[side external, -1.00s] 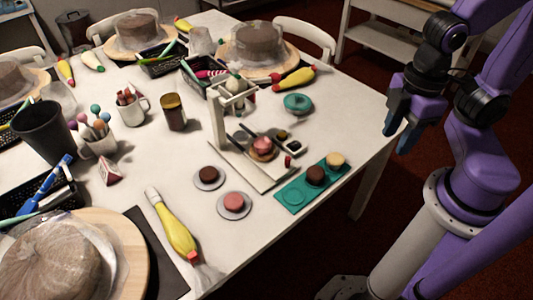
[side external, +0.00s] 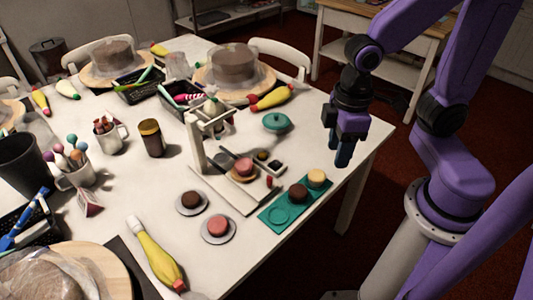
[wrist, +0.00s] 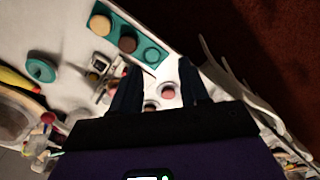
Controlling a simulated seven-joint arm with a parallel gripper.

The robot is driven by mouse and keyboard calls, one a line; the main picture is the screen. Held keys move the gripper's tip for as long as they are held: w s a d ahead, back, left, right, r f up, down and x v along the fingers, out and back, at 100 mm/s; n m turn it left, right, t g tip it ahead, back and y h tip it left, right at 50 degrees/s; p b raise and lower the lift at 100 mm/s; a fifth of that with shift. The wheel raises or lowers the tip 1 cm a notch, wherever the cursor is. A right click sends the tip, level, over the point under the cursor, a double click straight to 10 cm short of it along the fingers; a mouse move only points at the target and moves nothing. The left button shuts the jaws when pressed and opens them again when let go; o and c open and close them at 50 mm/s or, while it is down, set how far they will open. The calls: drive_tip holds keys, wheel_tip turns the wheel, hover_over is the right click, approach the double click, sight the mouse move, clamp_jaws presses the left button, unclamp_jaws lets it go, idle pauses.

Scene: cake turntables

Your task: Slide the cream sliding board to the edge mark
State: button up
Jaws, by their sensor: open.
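A cream board (side external: 229,192) lies flat on the table, at the foot of a cream upright frame (side external: 196,150). I cannot tell which part of this cream piece slides. A pink cake (side external: 243,167) on a small brown round base sits on it. A red peg-like piece (side external: 269,182) stands near its right side. I cannot make out an edge mark. My gripper (side external: 343,152) hangs fingers-down in the air to the right of the board, near the table's right edge, and is empty. In the wrist view my gripper's fingers (wrist: 158,82) are apart.
A teal tray (side external: 276,215) with a brown and a cream cake lies right of the board. Two saucers with a brown cake (side external: 190,199) and a pink cake (side external: 217,225) stand in front. A teal lidded dish (side external: 277,122) is behind. A yellow piping bag (side external: 157,258) lies front left.

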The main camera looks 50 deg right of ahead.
sight(246, 159)
drive_tip(key=w+f+m, duration=0.5)
drive_tip(key=w+f, duration=0.1)
drive_tip(key=w, duration=0.3)
drive_tip(key=w+f+m, duration=0.4)
drive_tip(key=w+f, duration=0.3)
drive_tip(key=w, duration=0.2)
drive_tip(key=shift+w+a+m, duration=0.3)
drive_tip(key=shift+w+m, duration=0.1)
drive_tip(key=shift+f, duration=4.75)
drive_tip(key=shift+c, duration=0.3)
drive_tip(key=shift+r, duration=0.1)
clamp_jaws()
drive_tip(key=shift+w, duration=0.1)
drive_tip(key=shift+w, duration=4.8)
drive_tip(key=shift+o, duration=0.3)
unclamp_jaws()
